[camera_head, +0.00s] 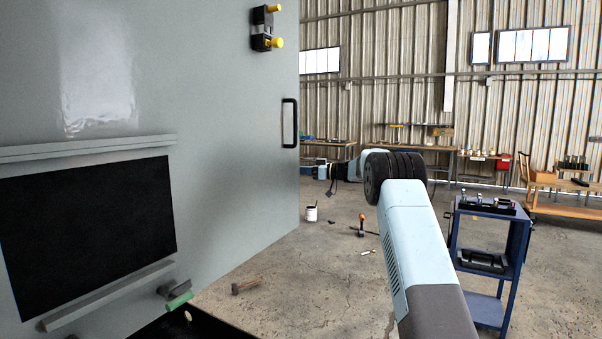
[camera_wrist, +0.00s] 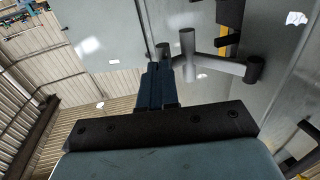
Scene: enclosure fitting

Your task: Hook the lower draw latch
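In the wrist view, my gripper (camera_wrist: 156,68) has its dark blue fingers close together, pointing up at grey metal rods. A grey round post (camera_wrist: 187,52) and a crossbar (camera_wrist: 225,66) with a darker end stand just right of the fingertips; they look like latch hardware, but I cannot tell which latch. A short rod end overlaps the fingertips; contact is unclear. In the head view, the large grey enclosure (camera_head: 225,110) fills the left. My arm (camera_head: 415,235) reaches past its right edge. The fingertips and the hardware beside them are not clear there.
The enclosure carries a black handle (camera_head: 289,122), black fittings with yellow knobs (camera_head: 265,42), and a green-gripped lever (camera_head: 179,301) low down. A blue cart (camera_head: 513,245) stands right.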

